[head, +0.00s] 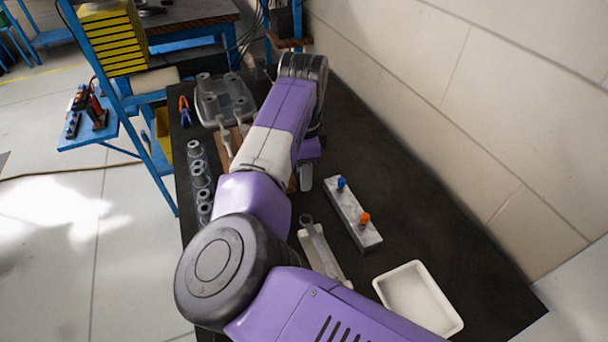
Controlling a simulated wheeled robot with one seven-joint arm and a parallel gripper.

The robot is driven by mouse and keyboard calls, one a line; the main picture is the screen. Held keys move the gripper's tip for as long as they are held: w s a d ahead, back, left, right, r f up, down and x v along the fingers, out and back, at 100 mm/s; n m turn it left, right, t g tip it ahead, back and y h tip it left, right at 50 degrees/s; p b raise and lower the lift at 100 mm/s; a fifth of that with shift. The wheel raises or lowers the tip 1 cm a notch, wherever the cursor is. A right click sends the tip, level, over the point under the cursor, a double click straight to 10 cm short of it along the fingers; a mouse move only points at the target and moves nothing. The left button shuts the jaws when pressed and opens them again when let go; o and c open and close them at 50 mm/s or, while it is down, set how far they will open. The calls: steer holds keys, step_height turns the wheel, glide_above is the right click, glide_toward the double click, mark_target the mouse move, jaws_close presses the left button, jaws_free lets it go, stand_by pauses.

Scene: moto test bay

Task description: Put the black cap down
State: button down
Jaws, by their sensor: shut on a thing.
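My arm reaches away over the dark bench (450,240) in the head view and bends down at its far end. My forearm and wrist cover the place below them, so my gripper's fingertips are hidden. No black cap can be made out; whatever the fingers hold is out of sight. A small grey rounded piece (306,178) shows just right of my forearm, and I cannot tell what it is.
A pale block (353,222) with blue and orange knobs, a wrench-like tool (318,240) and a white tray (449,317) lie near me. Several grey cylinders (198,172) line the left edge. A grey cast part (214,108) stands behind. The right side is clear up to the wall.

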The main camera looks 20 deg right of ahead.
step_height(320, 180, up, 20)
steer(key=b, duration=0.2)
steer(key=shift+f, duration=0.15)
